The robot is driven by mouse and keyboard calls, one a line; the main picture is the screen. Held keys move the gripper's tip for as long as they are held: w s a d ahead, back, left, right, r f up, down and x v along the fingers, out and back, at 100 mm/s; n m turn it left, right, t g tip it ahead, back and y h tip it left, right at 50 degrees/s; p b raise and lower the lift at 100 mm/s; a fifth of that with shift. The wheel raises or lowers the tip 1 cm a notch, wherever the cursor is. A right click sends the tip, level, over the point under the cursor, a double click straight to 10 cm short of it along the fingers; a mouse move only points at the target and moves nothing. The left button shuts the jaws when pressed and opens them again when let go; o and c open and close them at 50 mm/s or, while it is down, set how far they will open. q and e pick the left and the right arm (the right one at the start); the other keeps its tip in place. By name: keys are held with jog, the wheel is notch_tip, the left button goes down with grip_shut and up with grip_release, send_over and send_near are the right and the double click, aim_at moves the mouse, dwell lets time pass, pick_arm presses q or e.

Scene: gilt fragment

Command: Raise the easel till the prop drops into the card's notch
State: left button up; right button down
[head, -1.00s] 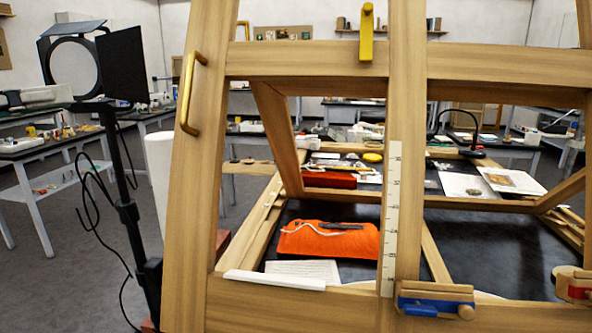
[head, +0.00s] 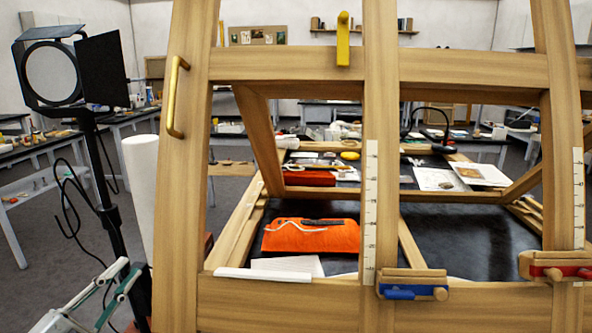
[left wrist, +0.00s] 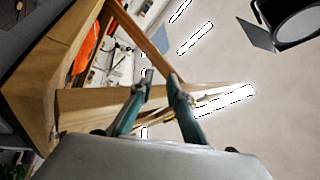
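The wooden easel (head: 290,65) fills the head view, with a brass handle (head: 176,97) on its left upright. A slanted wooden strut (head: 262,140) shows behind it, leaning over the base rail (head: 236,232); I cannot make out a notch or whether anything is seated in one. A pale card (head: 289,264) lies behind the lower rail. My left gripper (head: 122,281) is at the lower left, left of the upright and below the handle. Its teal fingers are apart, with nothing clearly between them. In the left wrist view, the left gripper (left wrist: 160,88) has easel wood beyond its fingertips. My right gripper is out of view.
A black lamp stand (head: 110,190) and a white cylinder (head: 140,185) stand close left of the easel. An orange cloth (head: 312,237) lies on the dark tabletop (head: 455,240). Blue (head: 411,291) and red (head: 560,270) clamps sit on the lower rail.

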pick_arm(q)
jog(key=s+d+f+n+g+y, duration=0.2)
jog(key=s+f+n, duration=0.2)
jog(key=f, duration=0.6)
jog(key=s+d+f+n+g+y, duration=0.2)
jog(key=s+d+f+n, duration=0.1)
jog(key=f, duration=0.8)
jog(key=s+d+f+n+g+y, duration=0.2)
jog(key=s+f+n, duration=0.2)
jog(key=f, duration=0.7)
jog(key=shift+s+d+n, duration=0.35)
jog(key=shift+s+n, duration=0.05)
jog(key=shift+s, duration=0.05)
jog(key=s+d+f+g, duration=0.1)
jog(key=s+d+f, duration=0.1)
jog(key=s+d+f+n+g, duration=0.1)
jog(key=s+d+f, duration=0.1)
jog(key=s+f, duration=0.1)
jog(key=s+d+f+g, duration=0.1)
jog(key=s+d+f, duration=0.1)
jog(key=s, duration=0.1)
jog(key=shift+s+d+f+n, duration=0.1)
jog(key=shift+d+f+n, duration=0.05)
jog(key=shift+f+n, duration=0.25)
jog(key=shift+c, duration=1.4)
jog(key=shift+s+d+f+g, duration=0.2)
jog(key=shift+s+g, duration=0.05)
jog(key=shift+g, duration=0.05)
grip_shut()
